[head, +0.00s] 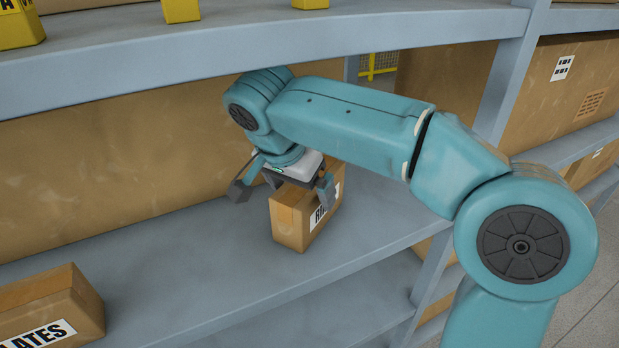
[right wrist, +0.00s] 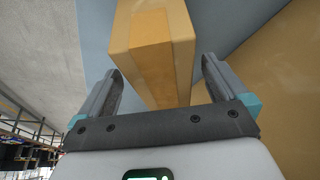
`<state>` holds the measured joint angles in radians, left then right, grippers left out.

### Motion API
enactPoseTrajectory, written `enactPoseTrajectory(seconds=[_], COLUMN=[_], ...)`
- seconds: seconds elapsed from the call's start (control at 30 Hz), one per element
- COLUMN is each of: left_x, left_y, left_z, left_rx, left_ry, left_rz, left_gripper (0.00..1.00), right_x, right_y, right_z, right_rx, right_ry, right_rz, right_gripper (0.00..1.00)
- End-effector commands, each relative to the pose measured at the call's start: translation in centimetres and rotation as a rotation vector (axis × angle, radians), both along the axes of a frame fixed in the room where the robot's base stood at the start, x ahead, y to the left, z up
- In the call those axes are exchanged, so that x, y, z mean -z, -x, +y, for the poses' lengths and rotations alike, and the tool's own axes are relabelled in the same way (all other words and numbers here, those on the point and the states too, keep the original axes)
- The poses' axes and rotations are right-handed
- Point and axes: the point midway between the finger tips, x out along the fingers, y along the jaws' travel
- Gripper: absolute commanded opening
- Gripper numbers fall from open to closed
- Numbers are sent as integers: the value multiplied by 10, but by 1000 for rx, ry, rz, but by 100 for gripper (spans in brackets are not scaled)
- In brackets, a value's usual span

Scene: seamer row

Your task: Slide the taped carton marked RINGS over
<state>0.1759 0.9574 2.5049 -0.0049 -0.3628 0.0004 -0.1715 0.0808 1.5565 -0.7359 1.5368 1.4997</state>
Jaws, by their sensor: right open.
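The taped carton (head: 290,222) stands upright on the grey shelf, its label partly hidden by my right gripper; only an "R" and part of the lettering show. My right gripper (head: 282,192) is open just above and at the carton, one finger to its left and one in front of its label side. In the right wrist view, the carton (right wrist: 152,50) with its tape strip lies ahead between the two open fingers (right wrist: 160,85). I cannot tell whether either finger touches it. My left gripper is not in view.
A carton marked "LATES" (head: 60,298) sits at the front left of the shelf (head: 200,265). A large brown box (head: 110,180) fills the back. An upper shelf beam (head: 250,55) runs above my arm. A post (head: 500,95) stands at right. Shelf between the cartons is clear.

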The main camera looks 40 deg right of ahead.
Motion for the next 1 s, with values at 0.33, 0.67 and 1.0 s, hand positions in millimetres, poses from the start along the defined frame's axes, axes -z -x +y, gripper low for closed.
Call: enactPoseTrajectory(seconds=[0.33, 0.67, 1.0], left_x=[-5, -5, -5], left_y=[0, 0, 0], left_z=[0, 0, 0], left_rx=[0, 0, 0], left_ry=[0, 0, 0], left_rz=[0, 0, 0], left_gripper=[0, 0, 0], right_x=[9, 11, 11], right_y=[-10, -10, -10], right_z=[-35, -36, -35], right_rx=[-1, -1, -1], right_ry=[0, 0, 0], right_rz=[1, 0, -1], right_gripper=[100, 100, 17])
